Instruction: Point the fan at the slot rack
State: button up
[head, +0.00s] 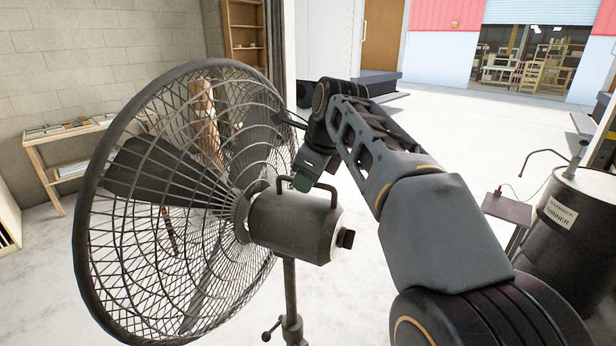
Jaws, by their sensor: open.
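A large dark pedestal fan (292,228) fills the left and middle of the head view. Its round wire cage faces left and away from me, and the motor housing with its rear knob points toward the right. A curved handle (333,192) stands on top of the housing. My gripper (303,182) is open, pointing down just at the handle; whether it touches the handle I cannot tell. No thing is clearly recognisable as the slot rack; a wooden unit with dark slots (8,222) is cut off at the left edge.
A wooden bench (48,165) with flat items stands by the block wall behind the fan, and a tall wooden shelf (233,35) is further back. A black thinner drum (567,240) and a small stand (507,208) are on the right. Open floor lies behind my arm.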

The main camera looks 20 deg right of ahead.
grip_shut()
dwell(0.4)
